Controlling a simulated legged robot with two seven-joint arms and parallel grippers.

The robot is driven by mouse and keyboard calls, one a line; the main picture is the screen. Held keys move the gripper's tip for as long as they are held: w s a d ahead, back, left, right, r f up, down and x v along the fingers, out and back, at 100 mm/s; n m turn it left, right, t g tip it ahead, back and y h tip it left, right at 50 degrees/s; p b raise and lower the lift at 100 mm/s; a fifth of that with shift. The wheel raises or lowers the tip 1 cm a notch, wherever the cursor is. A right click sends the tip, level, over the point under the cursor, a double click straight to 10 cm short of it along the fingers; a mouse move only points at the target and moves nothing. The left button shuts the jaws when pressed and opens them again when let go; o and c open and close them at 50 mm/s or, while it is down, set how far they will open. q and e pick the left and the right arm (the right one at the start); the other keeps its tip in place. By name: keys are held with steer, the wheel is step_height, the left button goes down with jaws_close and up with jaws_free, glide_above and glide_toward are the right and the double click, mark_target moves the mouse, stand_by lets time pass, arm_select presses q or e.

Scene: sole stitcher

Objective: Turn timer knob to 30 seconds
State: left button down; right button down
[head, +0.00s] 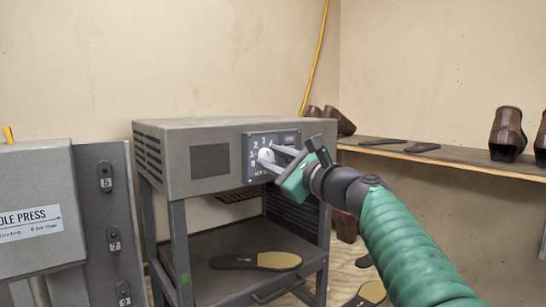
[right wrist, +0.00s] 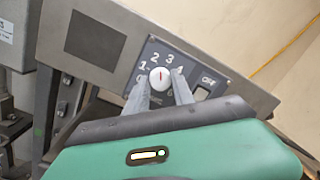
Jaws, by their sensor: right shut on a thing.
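The timer knob (right wrist: 160,77) is a round white knob with a red mark. It sits on a dark panel (right wrist: 151,54) printed with numbers; 1, 2 and 3 read clearly in the right wrist view. The red mark points roughly up, between the 2 and the 3. In the head view the knob (head: 266,155) is partly behind my fingers. My right gripper (head: 270,157) has its two grey fingers on either side of the knob and is shut on it. It also shows in the right wrist view (right wrist: 160,84). My left gripper is not in view.
The grey machine box (head: 175,163) carries the panel and stands on a frame with a lower shelf holding an insole (head: 256,260). A sole press (head: 40,215) stands at the left. A wooden shelf (head: 450,160) with shoes (head: 507,133) runs along the right.

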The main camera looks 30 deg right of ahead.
steer(key=m, duration=0.2)
steer(key=m+p, duration=0.1)
steer(key=m, duration=0.1)
steer(key=m+p, duration=0.1)
steer(key=shift+w+f+m+h, duration=0.1)
steer(key=shift+f+m+h, duration=0.25)
steer(key=shift+m+h, duration=0.05)
stand_by(0.3)
steer(key=c, duration=1.4)
jaws_free()
steer(key=o, duration=0.3)
steer(key=shift+w+d, duration=0.1)
steer(key=shift+w, duration=0.05)
steer(key=shift+r, duration=0.1)
steer(key=s+b, duration=0.3)
steer(key=s, duration=0.2)
steer(key=s+f+b, duration=0.1)
steer(key=s+b, duration=0.2)
steer(key=s, duration=0.3)
steer(key=s+b, duration=0.3)
steer(key=s, duration=0.2)
steer(key=shift+s+d+f, duration=0.2)
steer(key=shift+d+f, duration=0.05)
steer(key=shift+f, duration=0.05)
